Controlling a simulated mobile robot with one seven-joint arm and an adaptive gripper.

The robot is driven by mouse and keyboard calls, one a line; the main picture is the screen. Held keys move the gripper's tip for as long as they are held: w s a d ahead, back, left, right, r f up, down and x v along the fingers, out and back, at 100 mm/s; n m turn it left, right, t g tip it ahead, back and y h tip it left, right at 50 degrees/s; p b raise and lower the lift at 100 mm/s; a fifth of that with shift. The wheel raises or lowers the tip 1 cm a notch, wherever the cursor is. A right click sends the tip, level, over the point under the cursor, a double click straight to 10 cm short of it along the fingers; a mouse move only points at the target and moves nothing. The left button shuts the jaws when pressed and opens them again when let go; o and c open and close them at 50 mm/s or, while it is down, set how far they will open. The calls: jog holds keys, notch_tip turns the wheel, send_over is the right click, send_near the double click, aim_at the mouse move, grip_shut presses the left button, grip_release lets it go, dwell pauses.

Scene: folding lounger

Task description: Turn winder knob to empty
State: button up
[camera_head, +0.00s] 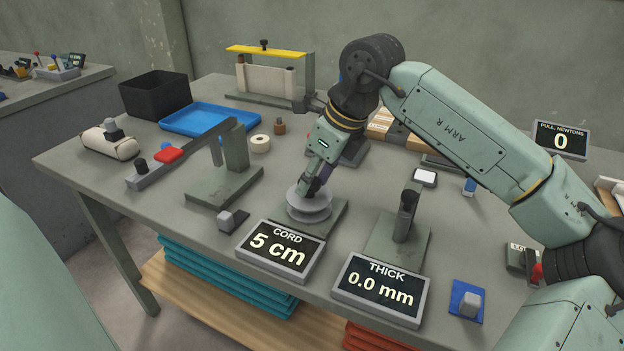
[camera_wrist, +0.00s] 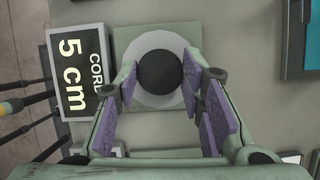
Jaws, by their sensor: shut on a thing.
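The winder is a pale grey spool (camera_head: 309,206) on a flat square green-grey base near the table's front edge. Its round black knob (camera_wrist: 160,72) shows from above in the wrist view, over the pale spool disc. In the head view the knob is hidden behind my fingers. My gripper (camera_head: 312,188) points down onto the winder, with its purple-padded fingers (camera_wrist: 160,85) on either side of the knob, shut on it. The cord display (camera_head: 277,249) in front of the winder reads 5 cm. I cannot make out any cord on the spool.
A thickness display (camera_head: 379,288) reads 0.0 mm, and a pull display (camera_head: 560,140) reads 0. A post on a base (camera_head: 398,237) stands right of the winder, and a lever stand (camera_head: 225,180) stands left. A blue tray (camera_head: 211,120) and black bin (camera_head: 155,95) lie farther back.

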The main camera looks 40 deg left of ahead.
jog(key=n+g, duration=0.1)
jog(key=n, duration=0.1)
jog(key=n+g+h+p, duration=0.1)
jog(key=n, duration=0.2)
jog(key=shift+w+a+r+n, duration=0.1)
jog(key=shift+w+a+n, duration=0.05)
jog(key=shift+n, duration=0.15)
jog(key=shift+w+n+g+h+p, duration=0.1)
jog(key=shift+n+g+h+p, duration=0.2)
jog(key=shift+n, duration=0.75)
jog(key=shift+n+g+h+p, duration=0.2)
jog(key=shift+n+h+p, duration=0.15)
jog(key=shift+n, duration=0.7)
jog(key=o, duration=1.1)
jog(key=v, duration=1.1)
jog(key=shift+w+r, duration=0.15)
jog(key=shift+r, duration=0.2)
